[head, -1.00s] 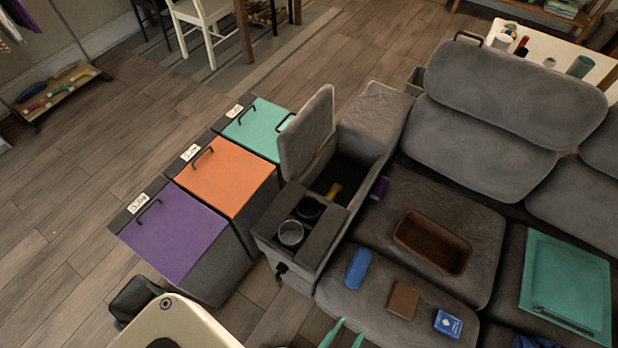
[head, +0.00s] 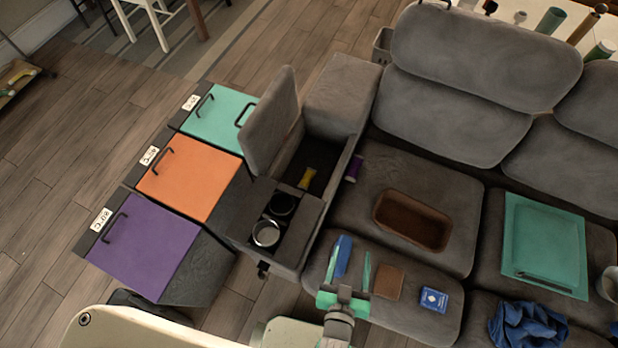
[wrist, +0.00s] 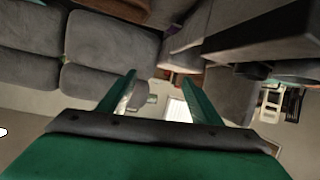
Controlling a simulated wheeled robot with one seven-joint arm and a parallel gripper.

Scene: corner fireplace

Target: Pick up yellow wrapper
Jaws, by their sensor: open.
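My gripper (head: 353,258) has green fingers and is open and empty. In the head view it is over the front of the sofa seat, in front of and to the right of the compartment. In the wrist view my gripper (wrist: 158,95) points across the room with its fingers apart. I cannot make out the wrapper in the wrist view.
The console's raised lid (head: 272,122) stands at the compartment's left. Cup holders (head: 266,234) sit in front. A brown tray (head: 412,221), a blue item (head: 343,255), a brown block (head: 389,281) and a blue card box (head: 433,299) lie on the seat. A purple item (head: 354,168) is beside the compartment.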

